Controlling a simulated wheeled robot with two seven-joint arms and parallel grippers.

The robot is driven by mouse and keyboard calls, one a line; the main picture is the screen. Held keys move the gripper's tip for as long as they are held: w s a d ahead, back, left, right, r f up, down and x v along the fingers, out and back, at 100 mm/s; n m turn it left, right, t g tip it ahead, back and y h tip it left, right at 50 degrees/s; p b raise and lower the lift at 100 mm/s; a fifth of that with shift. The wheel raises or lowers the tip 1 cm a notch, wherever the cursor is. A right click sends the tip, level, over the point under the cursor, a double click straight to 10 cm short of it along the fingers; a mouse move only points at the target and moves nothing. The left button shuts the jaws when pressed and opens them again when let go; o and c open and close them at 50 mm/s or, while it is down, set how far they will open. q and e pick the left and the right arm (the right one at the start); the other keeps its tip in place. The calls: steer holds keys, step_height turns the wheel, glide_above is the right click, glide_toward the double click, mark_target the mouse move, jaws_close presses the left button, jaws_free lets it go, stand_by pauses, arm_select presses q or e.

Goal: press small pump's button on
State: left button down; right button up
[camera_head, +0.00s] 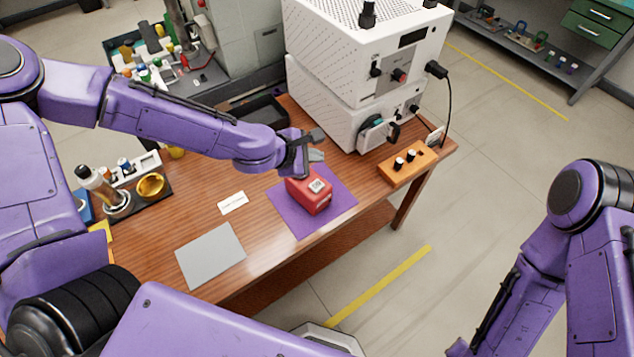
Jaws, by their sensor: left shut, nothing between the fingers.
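A small red box (308,194) with a pale square button (318,186) on its top sits on a purple mat (343,201) on the wooden table. I take this box to be the small pump. My left gripper (313,153) is shut and empty, just above and behind the red box. Whether its fingertips touch the box cannot be told. My right arm shows at the right edge, away from the table, and its gripper is out of view.
A large white machine (330,100) stands at the table's back. An orange box with knobs (407,164) is right of the mat. A grey plate (210,256) and a white card (233,203) lie to the left. A brass bowl (151,186) stands farther left.

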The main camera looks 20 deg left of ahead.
arm_select(q)
steer(key=b, duration=0.8)
glide_toward(320, 183)
steer(key=w+d, duration=0.1)
steer(key=w+f, duration=0.1)
steer(key=w, duration=0.1)
steer(key=w+d+f, duration=0.1)
steer(key=shift+w+d+f, duration=0.1)
steer(key=shift+w+d, duration=0.1)
steer(key=shift+d, duration=0.15)
steer(key=shift+f, duration=0.15)
steer(key=shift+f, duration=0.1)
stand_by(0.6)
steer(key=shift+f+b, duration=0.35)
steer(key=shift+b, duration=0.05)
steer(key=shift+f+b, duration=0.75)
steer(key=shift+f, duration=0.15)
stand_by(0.7)
steer(key=shift+r, duration=0.15)
steer(key=shift+r+p, duration=1.2)
steer(key=shift+p, duration=0.1)
